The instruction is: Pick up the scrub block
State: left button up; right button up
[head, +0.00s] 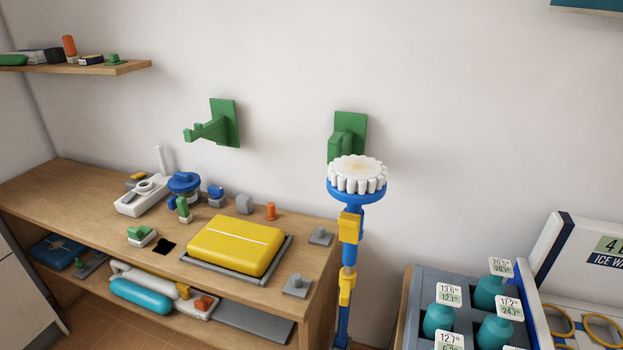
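No thing here is plainly marked as the scrub block. A small block with a green top and white lower part (142,236) lies on the wooden counter, left of the yellow case, and looks most like it. A similar green and white piece (183,210) stands just behind it, beside a round blue item. Neither of my grippers shows in the head view, and nothing is seen touching these blocks.
The yellow case (236,243) sits on a grey tray mid-counter (75,188). A blue and yellow pole with a white bristled head (357,172) stands upright at the counter's right end, before a green wall bracket. Teal bottles (438,320) stand in a grey crate at lower right.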

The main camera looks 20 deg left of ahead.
aim_at(244, 204)
jog(key=i+j, duration=0.15)
jog(key=j, duration=0.3)
jog(key=i+j, duration=0.1)
jog(key=j, duration=0.3)
jog(key=i+j, duration=0.15)
jog(key=j, duration=0.3)
jog(key=i+j, duration=0.1)
jog(key=j, duration=0.35)
